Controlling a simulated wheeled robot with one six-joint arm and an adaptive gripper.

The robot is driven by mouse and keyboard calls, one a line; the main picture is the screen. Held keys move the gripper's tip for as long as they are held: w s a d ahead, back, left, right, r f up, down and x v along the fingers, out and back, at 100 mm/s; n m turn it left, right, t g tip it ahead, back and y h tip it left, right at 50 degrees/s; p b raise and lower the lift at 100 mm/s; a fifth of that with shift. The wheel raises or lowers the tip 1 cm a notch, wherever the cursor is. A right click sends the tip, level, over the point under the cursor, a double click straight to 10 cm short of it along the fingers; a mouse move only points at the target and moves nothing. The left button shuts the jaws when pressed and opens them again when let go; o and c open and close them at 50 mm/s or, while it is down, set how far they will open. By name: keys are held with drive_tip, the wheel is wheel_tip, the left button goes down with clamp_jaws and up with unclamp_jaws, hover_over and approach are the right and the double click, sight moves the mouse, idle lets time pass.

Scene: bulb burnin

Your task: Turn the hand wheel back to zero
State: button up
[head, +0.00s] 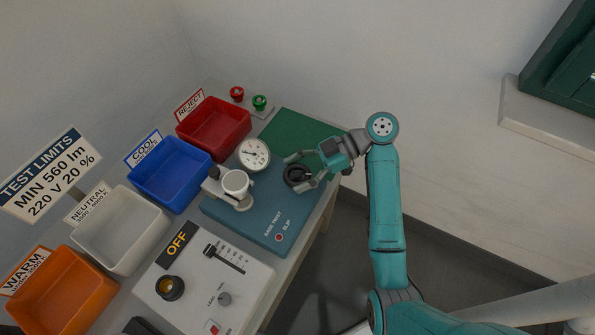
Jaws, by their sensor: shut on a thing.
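The hand wheel (293,176) is a black round wheel on the right part of the blue-grey tester base (258,222). My gripper (298,172) is shut on the hand wheel, with one finger at its upper side and one at its lower right side. A round white dial gauge (253,154) stands on the tester just left of the wheel. Its dark needle shows, but the reading is too small to tell. A white cup-like holder (236,184) stands left of the gauge's foot. Part of the wheel is hidden by my gripper.
Red (243,117), blue (160,196), white (136,256) and orange (92,283) bins line the table's left side. A white control box (197,297) with an OFF sign stands in front. A green mat (312,150) lies behind my gripper. Red and green buttons (259,102) are at the back.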

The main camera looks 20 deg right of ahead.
drive_tip(key=shift+f, duration=0.15)
drive_tip(key=o, duration=1.2)
drive_tip(key=shift+c, duration=0.2)
drive_tip(key=m+t+h, duration=0.1)
drive_tip(key=m+t, duration=0.3)
drive_tip(key=t, duration=0.1)
drive_tip(key=shift+s+a+m+h, duration=0.1)
drive_tip(key=shift+m+h, duration=0.3)
drive_tip(key=m+t+h, duration=0.4)
drive_tip(key=m, duration=0.1)
drive_tip(key=shift+t, duration=0.3)
drive_tip(key=m+t+h, duration=0.2)
drive_tip(key=m+h, duration=0.2)
drive_tip(key=h, duration=0.1)
drive_tip(key=shift+m+h, duration=2.2)
drive_tip(key=shift+h, duration=0.2)
